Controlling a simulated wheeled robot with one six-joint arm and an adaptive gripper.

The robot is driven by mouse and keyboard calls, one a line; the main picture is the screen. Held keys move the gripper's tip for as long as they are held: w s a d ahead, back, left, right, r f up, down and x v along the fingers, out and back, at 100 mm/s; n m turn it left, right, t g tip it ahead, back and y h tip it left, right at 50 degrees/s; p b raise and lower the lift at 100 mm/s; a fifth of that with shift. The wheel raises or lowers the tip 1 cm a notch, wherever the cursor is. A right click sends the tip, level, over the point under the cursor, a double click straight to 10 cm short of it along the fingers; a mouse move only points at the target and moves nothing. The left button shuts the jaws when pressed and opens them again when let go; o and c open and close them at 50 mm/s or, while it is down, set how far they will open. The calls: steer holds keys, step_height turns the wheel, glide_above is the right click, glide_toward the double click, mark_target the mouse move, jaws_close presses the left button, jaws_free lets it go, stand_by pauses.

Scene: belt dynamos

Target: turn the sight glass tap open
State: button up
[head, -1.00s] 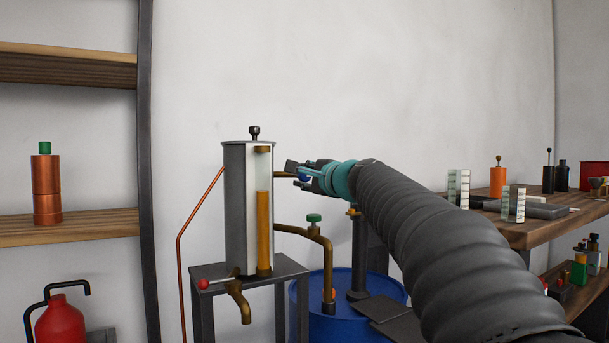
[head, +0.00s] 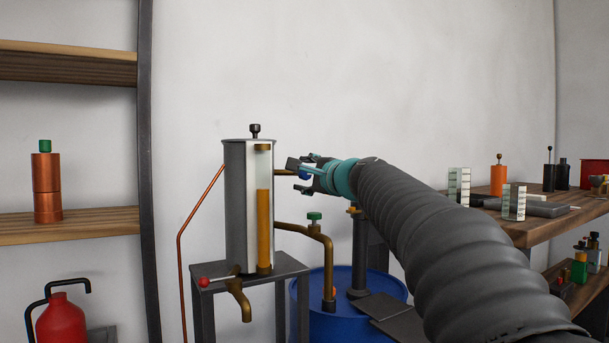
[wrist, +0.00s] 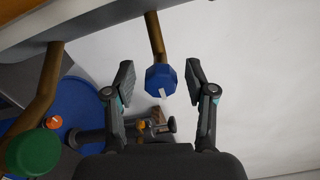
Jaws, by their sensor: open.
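A steel tank (head: 236,205) with an amber-filled sight glass (head: 264,225) stands on a small grey stand. In the wrist view a blue faceted knob (wrist: 161,78) with a white mark sits on the end of a brass pipe (wrist: 154,35). My gripper (wrist: 160,84) is open, with one finger on each side of the blue knob and visible gaps on both sides. In the head view my gripper (head: 298,176) is right of the tank's upper part and mostly hides that knob. A green knob (head: 314,217) is on the lower brass pipe. I cannot tell which is the named tap.
A red-tipped lever (head: 205,282) and brass spout (head: 240,302) are at the tank's base. A blue drum (head: 318,318) stands below the pipes. A wooden bench (head: 525,232) with small items is at right, shelves (head: 70,227) at left. The wall behind is bare.

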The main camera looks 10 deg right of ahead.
steer(key=v, duration=1.1)
steer(key=shift+s, duration=0.3)
steer(key=s+a+f+n+g+p, duration=0.1)
steer(key=s+a+f+n+g, duration=0.15)
steer(key=s+f, duration=0.2)
steer(key=s+a+f+n+g+p, duration=0.1)
steer(key=s+a+f+n+g, duration=0.15)
steer(key=f, duration=0.35)
steer(key=s+f+n+g+h+p, duration=0.1)
steer(key=s+f+n+g+h, duration=0.1)
steer(key=s+f+n, duration=0.4)
steer(key=s+d+f+n+g+h+p, duration=0.1)
steer(key=s+f+n, duration=0.5)
steer(key=s+f, duration=1)
step_height(320, 180, down, 3)
steer(key=g+h+p, duration=0.1)
steer(key=g+h, duration=0.1)
steer(key=g, duration=0.1)
steer(key=shift+s+d+r+g+h, duration=0.2)
steer(key=shift+r+g+h, duration=0.05)
steer(key=shift+g+h, duration=0.05)
steer(key=shift+c, duration=1)
steer(key=shift+d, duration=0.15)
